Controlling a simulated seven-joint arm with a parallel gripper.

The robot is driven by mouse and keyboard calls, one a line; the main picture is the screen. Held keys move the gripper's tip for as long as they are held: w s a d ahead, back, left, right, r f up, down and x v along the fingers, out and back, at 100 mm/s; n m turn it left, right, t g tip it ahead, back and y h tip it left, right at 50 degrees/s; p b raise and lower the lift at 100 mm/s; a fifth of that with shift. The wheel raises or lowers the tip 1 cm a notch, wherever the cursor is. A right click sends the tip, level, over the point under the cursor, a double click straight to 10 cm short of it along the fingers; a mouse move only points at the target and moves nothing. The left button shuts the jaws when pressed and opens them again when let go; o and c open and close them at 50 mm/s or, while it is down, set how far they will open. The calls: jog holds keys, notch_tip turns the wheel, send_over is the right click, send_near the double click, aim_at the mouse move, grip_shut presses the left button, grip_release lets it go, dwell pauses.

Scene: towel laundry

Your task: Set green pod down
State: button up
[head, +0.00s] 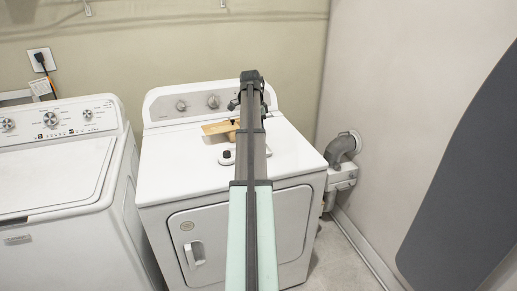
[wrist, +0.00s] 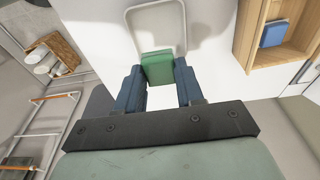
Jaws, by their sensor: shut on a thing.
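My gripper (wrist: 159,88) is shut on a green block, the green pod (wrist: 157,67), between its two blue fingers in the wrist view. The pod is at the fingertips, over a white surface with a grey rounded outline (wrist: 128,12) on or above it. I cannot tell whether the pod touches that surface. In the head view, my arm reaches over the white dryer (head: 175,172) toward its control panel. The pod does not show in that view, and my arm blocks part of the dryer top.
A wooden piece (head: 218,127) and a small white-and-black item (head: 227,155) are on the dryer top, close to my arm. A washer (head: 60,170) stands left. The wrist view shows a wooden compartment (wrist: 258,55) holding a blue block (wrist: 273,33), and metal rails (wrist: 45,127).

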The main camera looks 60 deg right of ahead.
jog(key=shift+f, duration=3.95)
jog(key=shift+f, duration=0.15)
jog(key=o, duration=0.7)
jog(key=shift+o, duration=0.2)
notch_tip(320, 180, up, 12)
jog(key=w+a, duration=0.1)
jog(key=shift+w+a, duration=0.15)
